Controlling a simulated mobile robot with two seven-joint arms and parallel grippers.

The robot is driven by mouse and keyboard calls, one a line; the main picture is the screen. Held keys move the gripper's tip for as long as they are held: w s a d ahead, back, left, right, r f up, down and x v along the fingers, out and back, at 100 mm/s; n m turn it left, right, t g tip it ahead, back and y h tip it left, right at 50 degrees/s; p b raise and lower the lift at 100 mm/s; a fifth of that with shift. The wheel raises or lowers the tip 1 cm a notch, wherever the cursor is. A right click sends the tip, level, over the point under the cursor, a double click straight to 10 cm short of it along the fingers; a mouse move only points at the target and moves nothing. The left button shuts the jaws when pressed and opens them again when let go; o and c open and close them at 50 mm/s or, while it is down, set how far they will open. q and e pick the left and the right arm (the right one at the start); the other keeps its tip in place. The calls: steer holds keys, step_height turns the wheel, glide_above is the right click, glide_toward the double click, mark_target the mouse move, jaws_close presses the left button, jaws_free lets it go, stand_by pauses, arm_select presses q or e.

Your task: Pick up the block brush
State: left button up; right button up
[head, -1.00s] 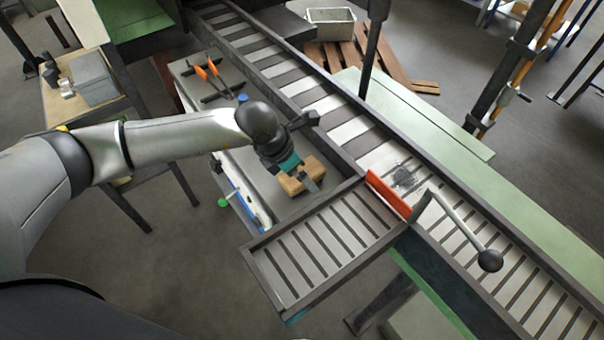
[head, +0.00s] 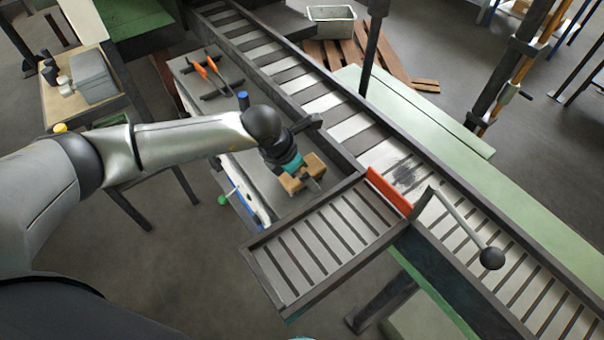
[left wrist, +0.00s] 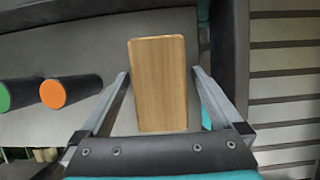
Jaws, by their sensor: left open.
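The block brush shows as a light wooden block (head: 303,173) on the grey bench top beside the roller conveyor. In the left wrist view its flat wooden top (left wrist: 160,84) lies between the two fingers, with a gap on each side. Any bristles are hidden beneath. My left gripper (head: 302,181) is open around the block, one finger on each side, and its fingertips (left wrist: 158,75) reach along the block's sides. My right gripper is not in view.
The roller conveyor (head: 330,108) with dark edge rails runs close along the right of the bench (head: 205,85). An orange-ended cylinder (left wrist: 70,92) and a green-ended one (left wrist: 18,95) lie left of the block. Orange-handled tongs (head: 206,70) lie at the bench's far end.

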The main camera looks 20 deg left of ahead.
arm_select(q)
steer(key=c, duration=1.5)
steer(key=shift+r+p, duration=0.35)
steer(key=shift+r, duration=0.15)
step_height(320, 180, up, 20)
steer(key=shift+f+b, duration=0.25)
steer(key=shift+b, duration=0.4)
steer(key=o, duration=1)
steer(key=c, duration=0.7)
